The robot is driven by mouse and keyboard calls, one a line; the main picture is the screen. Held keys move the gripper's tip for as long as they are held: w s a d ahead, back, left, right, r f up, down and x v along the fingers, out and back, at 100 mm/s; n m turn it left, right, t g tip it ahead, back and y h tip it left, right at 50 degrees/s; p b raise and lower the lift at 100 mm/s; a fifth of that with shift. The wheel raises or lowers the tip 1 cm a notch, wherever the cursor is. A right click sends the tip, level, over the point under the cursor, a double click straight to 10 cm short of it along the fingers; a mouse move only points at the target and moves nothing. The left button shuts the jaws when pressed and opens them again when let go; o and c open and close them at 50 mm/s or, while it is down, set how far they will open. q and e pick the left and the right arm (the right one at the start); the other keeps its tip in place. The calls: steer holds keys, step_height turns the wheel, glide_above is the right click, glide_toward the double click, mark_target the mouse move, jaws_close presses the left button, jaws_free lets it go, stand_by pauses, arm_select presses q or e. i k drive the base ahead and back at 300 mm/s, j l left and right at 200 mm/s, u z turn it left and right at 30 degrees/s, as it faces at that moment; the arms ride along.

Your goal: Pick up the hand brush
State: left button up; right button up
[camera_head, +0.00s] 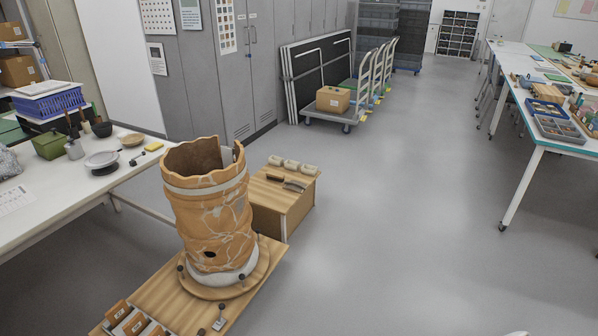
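An elongated object with a dark handle and a greyish end, which looks like the hand brush (294,186), lies on top of a low wooden box (285,209). The box stands just behind and to the right of the big reassembled clay vessel (222,217). The brush lies flat in front of a row of small pale blocks (291,166). It is too small to make out its bristles. Neither of my grippers shows in this view.
The cracked vessel stands on a round turntable on a wooden board (172,290). A white worktable (60,203) with bowls, a green box and tools is at left. A loaded cart (333,101) stands behind. Open grey floor (400,220) lies to the right.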

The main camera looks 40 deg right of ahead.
mark_target(271, 176)
steer(key=z, duration=0.95)
